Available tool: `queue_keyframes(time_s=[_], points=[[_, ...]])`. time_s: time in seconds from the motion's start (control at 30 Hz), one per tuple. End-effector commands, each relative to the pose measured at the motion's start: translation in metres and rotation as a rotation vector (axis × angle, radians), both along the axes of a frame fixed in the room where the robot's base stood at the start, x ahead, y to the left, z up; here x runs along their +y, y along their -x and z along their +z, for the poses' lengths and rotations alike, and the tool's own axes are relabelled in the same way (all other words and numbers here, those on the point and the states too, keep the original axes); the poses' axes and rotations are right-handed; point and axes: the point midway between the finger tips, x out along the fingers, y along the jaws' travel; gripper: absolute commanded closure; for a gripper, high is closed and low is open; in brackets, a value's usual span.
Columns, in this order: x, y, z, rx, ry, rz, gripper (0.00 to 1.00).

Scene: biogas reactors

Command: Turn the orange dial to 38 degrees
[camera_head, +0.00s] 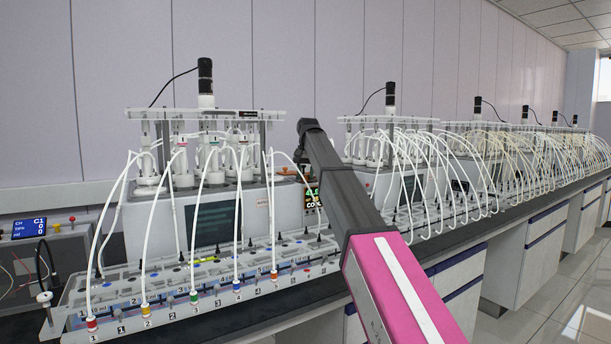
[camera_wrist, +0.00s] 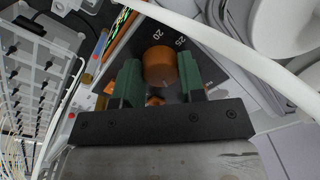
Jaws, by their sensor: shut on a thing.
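The orange dial (camera_wrist: 160,62) is round and sits on a dark scale face in the wrist view. The numerals 20 and 25 show on the face above it. My gripper (camera_wrist: 159,78) is shut on the dial, with one green finger on each side. Small orange parts show just below the dial between the fingers; I cannot tell if one is a pointer. The dial's exact angle cannot be read. In the head view my arm reaches to the reactor unit, and its end hides the gripper. A small orange spot (camera_head: 288,171) there may be another part.
White tubes (camera_head: 209,180) arch over the front rack, and one crosses near my gripper in the wrist view. A grey rack (camera_wrist: 35,75) is at the left there. More reactors line the bench to the right.

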Motion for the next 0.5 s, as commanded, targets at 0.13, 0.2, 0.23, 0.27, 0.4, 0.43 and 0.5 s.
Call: queue_keyframes(time_s=[0.13, 0.2, 0.23, 0.27, 0.4, 0.43, 0.5], points=[[0.0002, -0.0005, 0.0006, -0.001, -0.001, 0.002, 0.87], [0.0002, -0.0005, 0.0006, -0.001, -0.001, 0.002, 0.87], [0.0002, -0.0005, 0.0006, -0.001, -0.001, 0.002, 0.87], [0.0002, -0.0005, 0.0006, -0.001, -0.001, 0.001, 0.87], [0.0002, -0.0005, 0.0005, -0.001, -0.001, 0.001, 0.38], [0.0002, -0.0005, 0.0005, -0.001, -0.001, 0.001, 0.38], [0.0001, -0.0004, 0.0004, -0.001, 0.000, 0.001, 0.38]])
